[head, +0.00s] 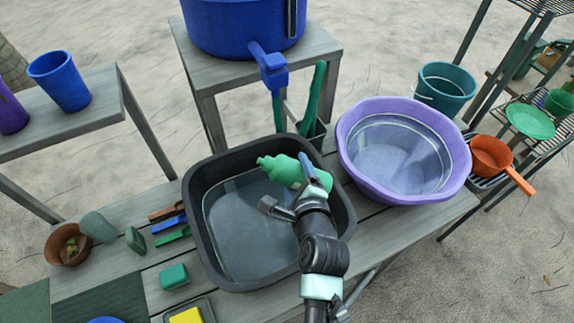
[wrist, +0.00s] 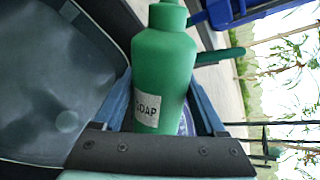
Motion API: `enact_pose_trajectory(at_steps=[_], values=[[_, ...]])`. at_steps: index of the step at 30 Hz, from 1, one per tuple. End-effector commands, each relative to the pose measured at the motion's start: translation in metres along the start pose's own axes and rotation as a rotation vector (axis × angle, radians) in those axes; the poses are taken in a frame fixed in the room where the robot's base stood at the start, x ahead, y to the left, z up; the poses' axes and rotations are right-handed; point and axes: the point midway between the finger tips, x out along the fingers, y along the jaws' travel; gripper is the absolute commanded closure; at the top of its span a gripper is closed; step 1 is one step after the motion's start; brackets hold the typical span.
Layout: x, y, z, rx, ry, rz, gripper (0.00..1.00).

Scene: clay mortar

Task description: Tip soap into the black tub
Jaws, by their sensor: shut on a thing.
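A green soap bottle (head: 281,170) is held by my gripper (head: 310,185) over the black tub (head: 203,252). In the head view the bottle lies tilted nearly on its side, with its nozzle to the left above the tub. In the wrist view the green bottle (wrist: 163,70) with a "SOAP" label sits between the blue fingers of my gripper (wrist: 165,105). The black tub holds clear water. I cannot see any soap coming out of the nozzle.
A purple basin (head: 455,165) with water stands right of the tub. A blue water container (head: 240,28) with a tap is behind it. A green sponge (head: 173,276) and small brushes (head: 168,227) lie to the left.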

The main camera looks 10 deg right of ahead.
Motion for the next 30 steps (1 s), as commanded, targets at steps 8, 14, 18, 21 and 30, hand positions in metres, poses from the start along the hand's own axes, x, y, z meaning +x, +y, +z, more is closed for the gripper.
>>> enact_pose_trajectory(at_steps=[8, 14, 18, 21, 30], values=[[0.003, 0.005, -0.017, -0.285, 0.142, -0.002, 1.00], [0.004, 0.006, -0.017, -0.442, 0.219, -0.005, 1.00], [0.006, 0.009, -0.018, -0.550, 0.274, -0.006, 1.00], [0.007, 0.012, -0.018, -0.632, 0.316, -0.006, 1.00], [0.006, 0.010, -0.018, -0.819, 0.413, -0.007, 1.00]])
